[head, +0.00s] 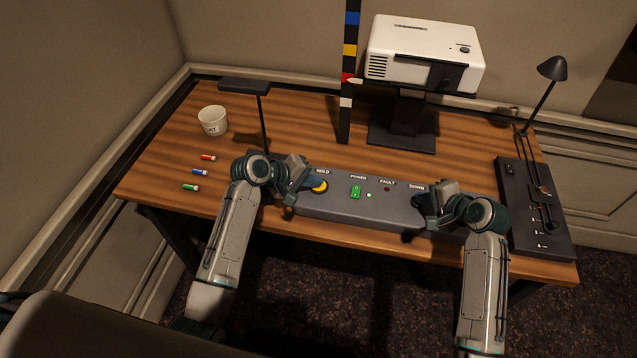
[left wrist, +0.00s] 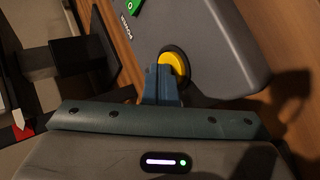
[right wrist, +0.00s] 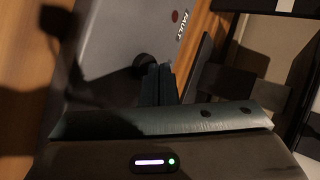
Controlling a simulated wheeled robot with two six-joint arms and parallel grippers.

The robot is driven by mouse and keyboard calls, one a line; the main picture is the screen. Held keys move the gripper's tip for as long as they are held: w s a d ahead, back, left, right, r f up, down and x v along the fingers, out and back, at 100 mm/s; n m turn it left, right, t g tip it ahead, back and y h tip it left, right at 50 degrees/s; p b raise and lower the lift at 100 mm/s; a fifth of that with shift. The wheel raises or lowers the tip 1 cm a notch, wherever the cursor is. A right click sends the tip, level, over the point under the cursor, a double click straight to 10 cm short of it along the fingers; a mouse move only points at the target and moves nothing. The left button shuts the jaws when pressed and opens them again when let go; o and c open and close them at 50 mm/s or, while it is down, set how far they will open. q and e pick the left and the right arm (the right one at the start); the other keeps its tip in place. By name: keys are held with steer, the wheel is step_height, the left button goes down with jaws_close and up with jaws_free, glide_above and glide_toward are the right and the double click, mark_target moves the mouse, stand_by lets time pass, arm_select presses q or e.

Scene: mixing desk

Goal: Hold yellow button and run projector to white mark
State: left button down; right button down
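The yellow button (head: 320,187) sits under the HOLD label on the grey control panel (head: 340,207). My left gripper (head: 314,184) is shut, its fingertips against the button; the left wrist view shows them at the button's edge (left wrist: 175,66). My right gripper (head: 422,203) is shut near the DOWN label, its tips at a dark round button (right wrist: 147,66), partly hidden; contact is unclear. The white projector (head: 420,50) is on a black stand (head: 402,130). Its pale pointer (head: 355,81) is level with the red band on the scale post (head: 343,125). The white mark (head: 346,102) is just below.
A green POWER switch (head: 355,192) and lit green lamp are on the panel; the FAULT lamp (head: 387,189) looks dark. A cup (head: 213,120), several coloured small items, a black stand (head: 245,87) and a slider box (head: 535,210) with a lamp surround the panel.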

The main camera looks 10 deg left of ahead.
steer(key=shift+f, duration=0.55)
stand_by(1.6)
steer(key=shift+r, duration=0.1)
stand_by(2.2)
steer(key=shift+r, duration=0.5)
arm_select(q)
steer(key=shift+r, duration=0.1)
arm_select(e)
steer(key=shift+r, duration=0.15)
arm_select(q)
steer(key=shift+r, duration=0.45)
arm_select(e)
steer(key=shift+r, duration=0.45)
